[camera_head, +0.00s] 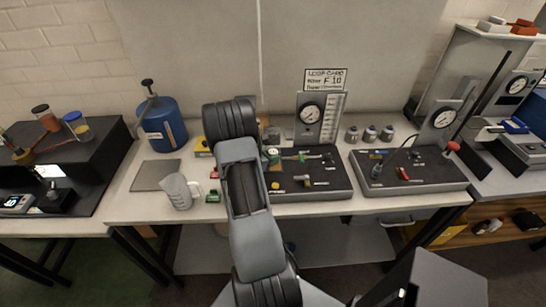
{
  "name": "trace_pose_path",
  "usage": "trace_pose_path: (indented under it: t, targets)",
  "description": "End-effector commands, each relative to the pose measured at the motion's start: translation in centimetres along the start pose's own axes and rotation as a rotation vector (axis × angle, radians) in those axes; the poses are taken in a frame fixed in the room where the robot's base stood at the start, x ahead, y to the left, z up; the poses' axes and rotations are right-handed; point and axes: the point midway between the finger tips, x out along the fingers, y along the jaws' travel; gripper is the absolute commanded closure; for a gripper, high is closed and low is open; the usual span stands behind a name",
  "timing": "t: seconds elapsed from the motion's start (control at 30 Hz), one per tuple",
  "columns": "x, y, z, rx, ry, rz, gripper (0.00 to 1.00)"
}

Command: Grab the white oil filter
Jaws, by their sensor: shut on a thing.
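My arm reaches up from the bottom centre over the workbench (122,204). Its thick dark wrist end hangs above the middle of the bench, and my gripper is hidden behind it. I see no thing that is clearly a white oil filter. Several small pale grey cans (370,135) stand in a row at the back of the bench, right of the upright gauge panel. They are too small to tell what they are. What lies directly behind my arm is hidden.
A grey jug (177,191) and a blue drum (163,124) stand on the left. Two black test rigs, the middle one (322,186) and the right one (408,181), fill the bench's centre and right. A flat grey plate (156,175) lies at left. A rod leans at right.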

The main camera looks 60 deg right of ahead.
Motion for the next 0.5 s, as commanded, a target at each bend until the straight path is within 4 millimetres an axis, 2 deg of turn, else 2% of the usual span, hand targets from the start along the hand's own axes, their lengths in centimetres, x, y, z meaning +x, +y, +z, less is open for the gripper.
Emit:
trace_pose_path:
  t: [0.1,0.37,0.5]
  targets:
    - [-0.01,0.01,0.02,0.0,0.0,0.0,0.86]
    - [-0.08,0.02,0.18,0.001,-0.001,0.0,0.86]
    - [-0.38,0.06,0.95,0.001,-0.001,0.001,0.86]
